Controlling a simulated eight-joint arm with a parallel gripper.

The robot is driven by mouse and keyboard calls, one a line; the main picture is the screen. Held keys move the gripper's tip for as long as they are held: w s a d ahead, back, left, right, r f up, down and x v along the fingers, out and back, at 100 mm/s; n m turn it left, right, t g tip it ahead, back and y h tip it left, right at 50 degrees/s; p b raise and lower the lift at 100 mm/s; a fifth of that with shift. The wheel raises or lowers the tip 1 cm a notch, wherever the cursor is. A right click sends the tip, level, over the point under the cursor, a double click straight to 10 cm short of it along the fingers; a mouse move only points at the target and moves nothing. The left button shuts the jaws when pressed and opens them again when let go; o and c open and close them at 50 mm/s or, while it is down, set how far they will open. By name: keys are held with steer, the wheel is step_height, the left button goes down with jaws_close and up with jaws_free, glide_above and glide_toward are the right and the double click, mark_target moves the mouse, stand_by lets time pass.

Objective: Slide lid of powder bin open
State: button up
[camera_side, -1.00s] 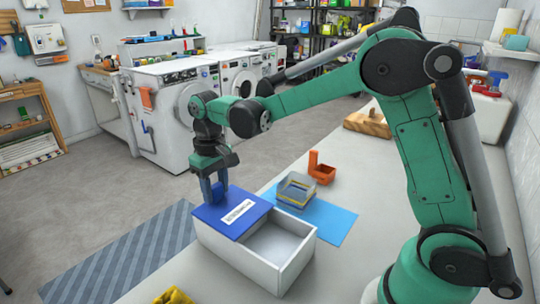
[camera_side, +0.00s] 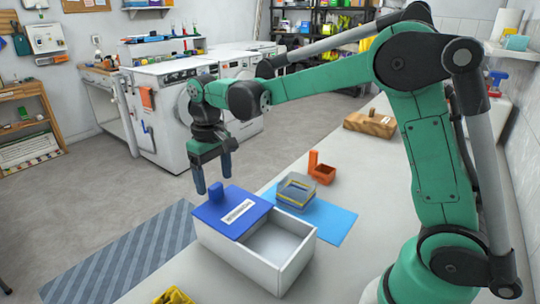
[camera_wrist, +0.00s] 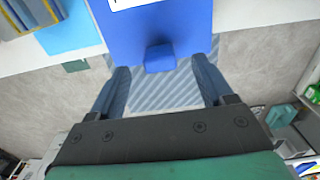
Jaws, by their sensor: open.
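The powder bin (camera_side: 270,265) is a white open-topped box on the counter. Its blue lid (camera_side: 225,221) covers the left part and overhangs the bin's left side, leaving the right part of the bin open. A white label is on the lid. A blue knob (camera_side: 216,192) stands at the lid's far left end; it also shows in the wrist view (camera_wrist: 160,58). My gripper (camera_side: 214,184) is open, with its two blue fingers apart around the knob's area, apparently raised. In the wrist view my gripper (camera_wrist: 160,82) shows a clear gap on both sides of the knob.
A light blue mat (camera_side: 335,224) lies behind the bin, with a clear container (camera_side: 295,192) on it. An orange holder (camera_side: 321,170) and a wooden block (camera_side: 370,124) stand farther back. A striped rug (camera_side: 130,258) lies on the floor at left.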

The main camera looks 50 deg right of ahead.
steer(key=shift+r, duration=3.1)
steer(key=shift+s+r, duration=0.1)
steer(key=shift+s, duration=0.15)
steer(key=s+f+t, duration=0.4)
steer(key=s+t, duration=0.3)
steer(key=s, duration=0.4)
steer(key=shift+s+d, duration=0.25)
steer(key=shift+s, duration=0.1)
